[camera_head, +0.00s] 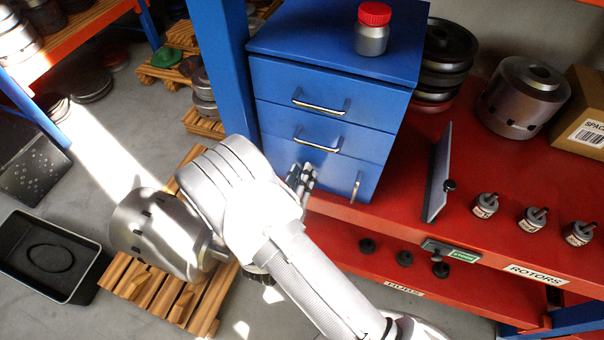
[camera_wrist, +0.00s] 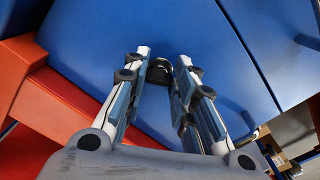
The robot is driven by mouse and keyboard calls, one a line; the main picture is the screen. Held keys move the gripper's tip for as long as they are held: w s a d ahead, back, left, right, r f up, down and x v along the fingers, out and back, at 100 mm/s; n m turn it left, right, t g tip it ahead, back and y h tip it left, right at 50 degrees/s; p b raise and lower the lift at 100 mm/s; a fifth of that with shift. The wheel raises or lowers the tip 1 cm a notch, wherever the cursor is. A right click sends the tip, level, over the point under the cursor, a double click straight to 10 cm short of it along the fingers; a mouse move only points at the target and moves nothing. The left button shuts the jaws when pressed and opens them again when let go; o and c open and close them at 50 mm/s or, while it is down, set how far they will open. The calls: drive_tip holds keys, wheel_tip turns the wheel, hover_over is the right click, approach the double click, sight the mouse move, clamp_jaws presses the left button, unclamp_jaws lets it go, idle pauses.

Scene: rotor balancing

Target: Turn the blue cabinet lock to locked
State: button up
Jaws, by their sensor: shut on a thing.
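The blue cabinet (camera_head: 325,80) stands on the red shelf and has two drawers with horizontal handles above a lower panel with an upright handle (camera_head: 356,186). My gripper (camera_head: 303,176) is at the left part of that lower panel. In the wrist view the cabinet's blue front (camera_wrist: 205,35) fills the background. There my gripper (camera_wrist: 163,62) is shut on a small dark round lock knob (camera_wrist: 158,73) on the front. Fingers partly cover the knob, so I cannot tell which way it is turned. In the head view my gripper hides the lock.
A red-capped jar (camera_head: 372,30) stands on the cabinet. A blue post (camera_head: 228,70) rises just left of the cabinet.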

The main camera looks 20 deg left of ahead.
drive_tip(key=n+p, duration=0.2)
drive_tip(key=n, duration=0.9)
drive_tip(key=shift+f+p, duration=0.1)
drive_tip(key=shift+p, duration=0.2)
idle(0.3)
drive_tip(key=o, duration=1.1)
drive_tip(key=shift+c, duration=0.2)
drive_tip(key=s+a, duration=0.1)
drive_tip(key=s, duration=1.1)
